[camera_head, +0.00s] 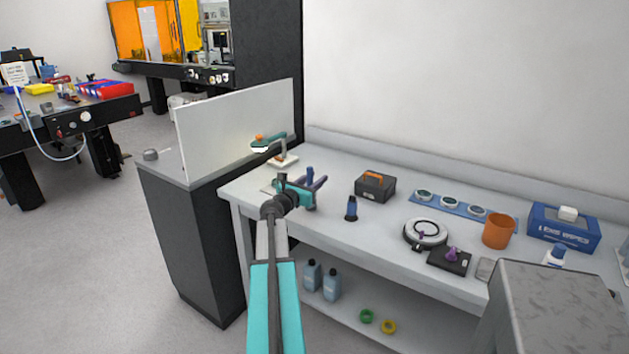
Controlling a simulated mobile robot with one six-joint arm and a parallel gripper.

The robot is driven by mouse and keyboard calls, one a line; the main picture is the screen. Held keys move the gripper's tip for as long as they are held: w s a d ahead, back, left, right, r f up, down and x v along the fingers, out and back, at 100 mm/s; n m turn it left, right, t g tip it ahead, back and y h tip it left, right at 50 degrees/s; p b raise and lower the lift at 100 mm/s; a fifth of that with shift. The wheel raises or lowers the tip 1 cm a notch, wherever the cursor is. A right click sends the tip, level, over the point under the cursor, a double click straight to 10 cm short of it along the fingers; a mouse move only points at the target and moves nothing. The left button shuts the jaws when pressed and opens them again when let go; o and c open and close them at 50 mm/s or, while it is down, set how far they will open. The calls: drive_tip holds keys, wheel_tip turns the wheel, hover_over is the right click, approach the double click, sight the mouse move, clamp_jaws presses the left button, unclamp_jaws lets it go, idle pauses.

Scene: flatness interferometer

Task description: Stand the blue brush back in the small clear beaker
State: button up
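My gripper (312,184) is small in view at the end of my teal arm, over the left part of the white bench. Dark blue and purple prongs stick up and to the right from it. I cannot tell whether these are only its fingers or whether one is the brush, nor whether it is open or shut. I cannot pick out the blue brush or the small clear beaker for certain. A small dark blue upright item (351,209) stands on the bench right of my gripper, apart from it; it looks more like a bottle.
The bench (385,222) holds a dark case (375,187), a blue strip with round optics (449,204), a round ring device (425,233), an orange mug (498,231) and a blue wipes box (563,229). A white panel (240,125) stands left. Bottles (323,281) sit on the lower shelf.

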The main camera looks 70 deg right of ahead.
drive_tip(key=b+v, duration=0.1)
drive_tip(key=v, duration=1.2)
drive_tip(key=shift+a+b, duration=0.2)
drive_tip(key=shift+b, duration=0.1)
drive_tip(key=shift+w+r, duration=0.1)
drive_tip(key=shift+w, duration=0.05)
idle(0.7)
